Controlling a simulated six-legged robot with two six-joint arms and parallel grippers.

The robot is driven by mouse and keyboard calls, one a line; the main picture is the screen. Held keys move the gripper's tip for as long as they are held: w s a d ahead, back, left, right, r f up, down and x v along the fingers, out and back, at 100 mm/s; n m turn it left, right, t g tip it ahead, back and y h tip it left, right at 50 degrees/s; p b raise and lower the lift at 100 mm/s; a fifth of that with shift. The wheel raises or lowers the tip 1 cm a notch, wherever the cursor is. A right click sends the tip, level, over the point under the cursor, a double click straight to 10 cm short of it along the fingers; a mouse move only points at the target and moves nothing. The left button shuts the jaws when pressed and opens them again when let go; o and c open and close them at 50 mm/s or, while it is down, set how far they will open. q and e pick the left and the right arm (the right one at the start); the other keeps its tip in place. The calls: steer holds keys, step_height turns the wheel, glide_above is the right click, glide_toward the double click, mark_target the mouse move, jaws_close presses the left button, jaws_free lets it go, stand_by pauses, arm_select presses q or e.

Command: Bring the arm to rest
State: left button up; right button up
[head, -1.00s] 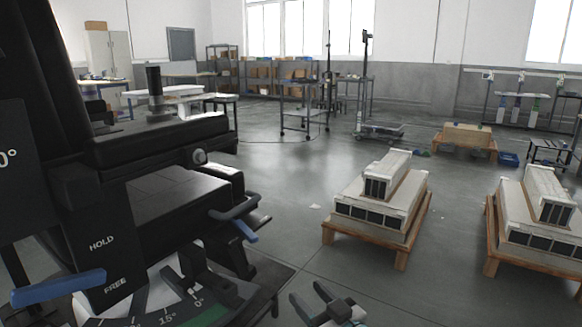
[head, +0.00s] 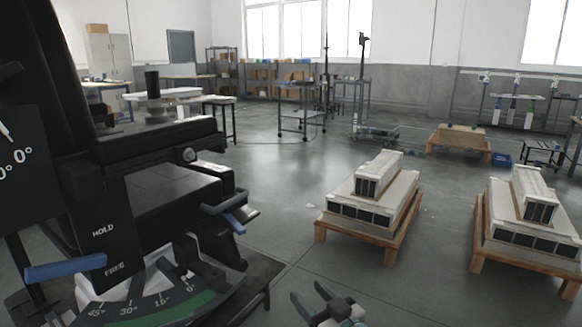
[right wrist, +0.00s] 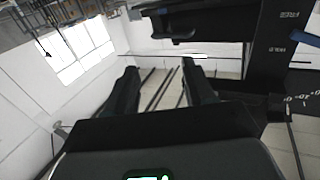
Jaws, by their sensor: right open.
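My right gripper (head: 322,300) shows at the bottom middle of the head view, its two dark fingers apart and empty. In the right wrist view the same gripper (right wrist: 160,78) has its fingers spread with nothing between them. It is to the right of a large black machine (head: 165,190), apart from it in the head view. The machine carries HOLD and FREE lettering, blue-ended levers and an angle scale (head: 165,305) with a green band. My left gripper is not in view.
Two pale stacked units on wooden pallets stand on the right, a nearer one (head: 370,200) and another (head: 530,225).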

steer(key=s+d+r+m+g+h+p, duration=0.1)
steer(key=s+d+m+g+h+p, duration=0.3)
steer(key=p, duration=1.5)
steer(key=s+d+f+m+g+p, duration=0.1)
steer(key=s+f+g+p, duration=0.1)
steer(key=s, duration=0.6)
steer(key=s+d+f+m+g+h+p, duration=0.1)
steer(key=s+f+m+g+p, duration=0.1)
steer(key=s, duration=0.7)
steer(key=s+d+f+m+g+p, duration=0.1)
steer(key=s+f+g+p, duration=0.2)
steer(key=s+g+p, duration=0.3)
steer(key=s, duration=0.3)
steer(key=shift+d+f+h, duration=0.15)
steer(key=shift+d+h, duration=0.1)
steer(key=shift+h, duration=0.15)
